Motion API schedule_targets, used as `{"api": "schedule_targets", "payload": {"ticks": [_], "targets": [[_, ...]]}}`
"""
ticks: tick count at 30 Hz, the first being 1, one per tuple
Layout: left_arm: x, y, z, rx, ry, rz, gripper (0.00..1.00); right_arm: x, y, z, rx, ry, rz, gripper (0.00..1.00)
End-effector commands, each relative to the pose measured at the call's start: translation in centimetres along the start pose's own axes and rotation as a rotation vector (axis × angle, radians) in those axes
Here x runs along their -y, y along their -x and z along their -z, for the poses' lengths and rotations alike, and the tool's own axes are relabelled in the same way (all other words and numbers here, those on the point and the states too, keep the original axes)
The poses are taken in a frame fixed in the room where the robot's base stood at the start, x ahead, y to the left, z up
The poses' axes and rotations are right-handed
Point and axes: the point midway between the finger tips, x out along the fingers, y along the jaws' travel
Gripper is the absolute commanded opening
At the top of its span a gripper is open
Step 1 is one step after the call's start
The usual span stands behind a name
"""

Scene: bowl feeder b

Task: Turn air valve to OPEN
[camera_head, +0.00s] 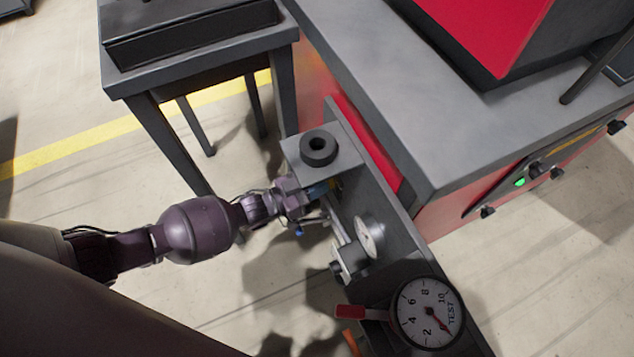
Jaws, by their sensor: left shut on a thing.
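My left gripper (318,193) reaches in from the left to the grey panel (352,165) on the machine's side. It is shut on what looks like the air valve's handle, just below a grey bracket with a black ring (318,148). The bracket and my fingers hide most of the valve. A bit of blue and yellow shows at the fingertips, and I cannot read the valve's position or any OPEN mark. My right gripper is not in view.
A small gauge (369,237) sits on the panel below my gripper. A larger gauge marked TEST (428,313) with a red lever (350,311) is nearer. A grey worktop (400,110) lies right, a dark table (200,65) upper left. The floor between is open.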

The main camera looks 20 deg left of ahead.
Motion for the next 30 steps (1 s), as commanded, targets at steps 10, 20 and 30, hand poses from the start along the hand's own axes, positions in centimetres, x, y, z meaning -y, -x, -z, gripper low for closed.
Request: {"api": "schedule_targets", "payload": {"ticks": [10, 20, 30], "targets": [[-0.2, 0.07, -0.08, 0.001, -0.328, 0.001, 0.0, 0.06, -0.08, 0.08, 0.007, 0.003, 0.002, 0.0], [-0.36, 0.06, -0.19, 0.001, -0.623, 0.001, 0.0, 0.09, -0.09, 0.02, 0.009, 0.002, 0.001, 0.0], [-0.42, 0.11, -0.29, 0.002, -0.828, 0.0, 0.0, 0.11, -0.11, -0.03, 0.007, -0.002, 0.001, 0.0]]}}
